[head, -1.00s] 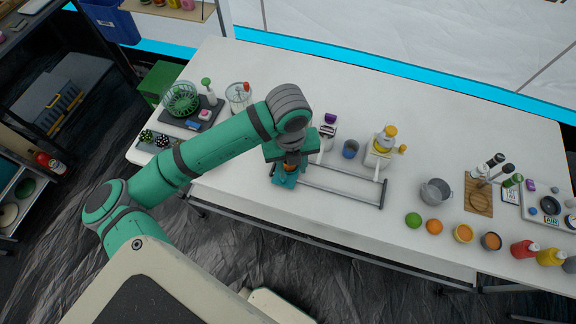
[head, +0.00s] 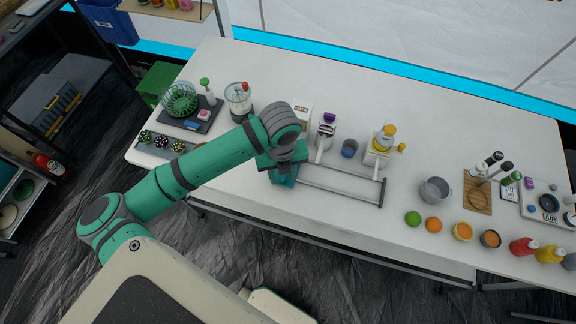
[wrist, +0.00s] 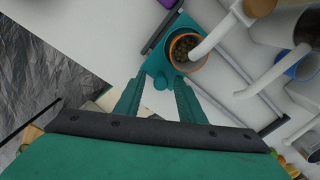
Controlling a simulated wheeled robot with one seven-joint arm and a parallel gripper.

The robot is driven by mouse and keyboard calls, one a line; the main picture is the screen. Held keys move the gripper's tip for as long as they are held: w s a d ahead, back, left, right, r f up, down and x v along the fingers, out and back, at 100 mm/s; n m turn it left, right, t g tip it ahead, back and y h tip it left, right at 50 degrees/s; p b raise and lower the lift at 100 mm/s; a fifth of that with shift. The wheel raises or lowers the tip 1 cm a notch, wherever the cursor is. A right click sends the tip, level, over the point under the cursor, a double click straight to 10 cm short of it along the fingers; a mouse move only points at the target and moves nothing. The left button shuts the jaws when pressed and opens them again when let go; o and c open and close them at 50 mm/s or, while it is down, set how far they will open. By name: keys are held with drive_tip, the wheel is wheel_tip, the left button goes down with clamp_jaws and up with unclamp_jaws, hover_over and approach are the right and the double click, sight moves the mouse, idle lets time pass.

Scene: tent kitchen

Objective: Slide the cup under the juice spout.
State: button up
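An orange-rimmed cup (wrist: 177,52) with dark contents stands on a teal carriage (wrist: 153,62), in the wrist view. The carriage (head: 282,181) shows below my gripper (head: 283,158) in the head view, at the left end of the rails; the cup is hidden there. My gripper (wrist: 160,86) is open, with its fingers on either side of a small teal knob (wrist: 160,80) on the carriage. Contact is unclear. One white spout (wrist: 214,38) overlaps the cup in the wrist view. The yellow-topped juice dispenser (head: 379,150) stands toward the right end of the rails.
Two grey rails (head: 343,199) run right from the carriage. A purple-topped dispenser (head: 326,129) and a blue cup (head: 349,147) stand behind them. A metal pot (head: 435,191), green fruit (head: 413,219) and orange fruit (head: 434,226) lie further right. The back of the white table (head: 450,125) is clear.

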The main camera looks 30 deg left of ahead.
drive_tip(key=c, duration=0.8)
drive_tip(key=shift+w+d, duration=0.25)
drive_tip(key=shift+d, duration=0.55)
drive_tip(key=shift+w+d, duration=0.25)
drive_tip(key=shift+d, duration=0.55)
drive_tip(key=shift+w+d, duration=0.25)
drive_tip(key=shift+d, duration=0.55)
drive_tip(key=shift+w+d, duration=0.4)
drive_tip(key=shift+d, duration=1.55)
drive_tip(key=shift+w+d, duration=0.4)
drive_tip(key=shift+d, duration=1.55)
drive_tip(key=shift+w+d, duration=0.4)
drive_tip(key=shift+d, duration=1.55)
drive_tip(key=shift+w+d, duration=0.2)
drive_tip(key=shift+d, duration=0.5)
drive_tip(key=shift+w+d, duration=0.25)
drive_tip(key=shift+d, duration=0.5)
drive_tip(key=shift+w+d, duration=0.2)
drive_tip(key=shift+d, duration=0.5)
drive_tip(key=shift+w+d, duration=0.2)
drive_tip(key=shift+d, duration=0.85)
drive_tip(key=shift+w+d, duration=0.2)
drive_tip(key=shift+d, duration=0.8)
drive_tip(key=o, duration=0.8)
